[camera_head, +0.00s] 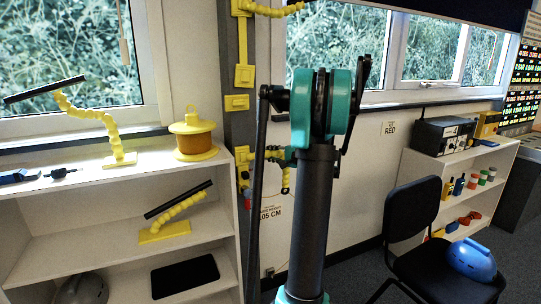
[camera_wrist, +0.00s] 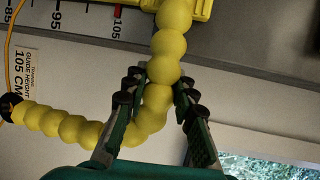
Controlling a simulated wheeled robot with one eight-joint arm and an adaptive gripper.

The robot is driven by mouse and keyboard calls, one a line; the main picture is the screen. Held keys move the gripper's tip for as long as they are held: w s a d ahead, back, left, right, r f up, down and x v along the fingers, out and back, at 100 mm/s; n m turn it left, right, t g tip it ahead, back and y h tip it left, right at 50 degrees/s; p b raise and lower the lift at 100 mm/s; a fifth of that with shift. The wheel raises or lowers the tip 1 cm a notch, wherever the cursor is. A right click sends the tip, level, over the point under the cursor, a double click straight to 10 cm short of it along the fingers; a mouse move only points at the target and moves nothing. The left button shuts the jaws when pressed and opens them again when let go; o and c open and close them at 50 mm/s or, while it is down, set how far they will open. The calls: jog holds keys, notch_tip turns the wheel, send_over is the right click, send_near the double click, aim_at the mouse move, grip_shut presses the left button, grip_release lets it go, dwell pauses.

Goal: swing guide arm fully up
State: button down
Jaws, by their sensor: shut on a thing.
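The guide arm (camera_wrist: 66,128) is a yellow beaded, flexible arm in the wrist view. It runs from a yellow mount (camera_wrist: 140,30) at the top, between my fingers, then bends left to a dark ring at its tip. My gripper (camera_wrist: 160,88) is shut around its middle beads, with dark padded fingers on either side. In the head view my green gripper (camera_head: 279,154) is beside the wall post, partly hidden by my own arm.
A scale strip (camera_wrist: 80,22) with a red mark at 105 runs beside the mount. Another yellow beaded arm (camera_head: 270,10) is higher on the post (camera_head: 236,120). A white shelf (camera_head: 60,230) stands left, a black chair (camera_head: 412,210) right.

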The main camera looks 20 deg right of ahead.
jog(key=shift+r, duration=0.1)
jog(key=r+n, duration=0.1)
jog(key=r+n+g+h, duration=0.1)
jog(key=r, duration=0.1)
jog(key=shift+a+r+n+h, duration=0.15)
jog(key=shift+a+n+h, duration=0.15)
jog(key=shift+a+n, duration=0.1)
jog(key=r+n+h, duration=0.1)
jog(key=a+r+n+h, duration=0.1)
jog(key=shift+a+r+n, duration=0.3)
jog(key=shift+r, duration=0.1)
jog(key=shift+s+a+r+n+g+h, duration=0.1)
jog(key=shift+a+r+n+g+h, duration=0.2)
jog(key=shift+a+r+n+h, duration=1)
jog(key=shift+a+n, duration=0.2)
jog(key=shift+a, duration=0.15)
jog(key=shift+a+r+n+h, duration=0.3)
jog(key=shift+a+n, duration=0.2)
jog(key=shift+a, duration=0.15)
jog(key=c, duration=1.2)
grip_release()
jog(key=shift+s, duration=0.1)
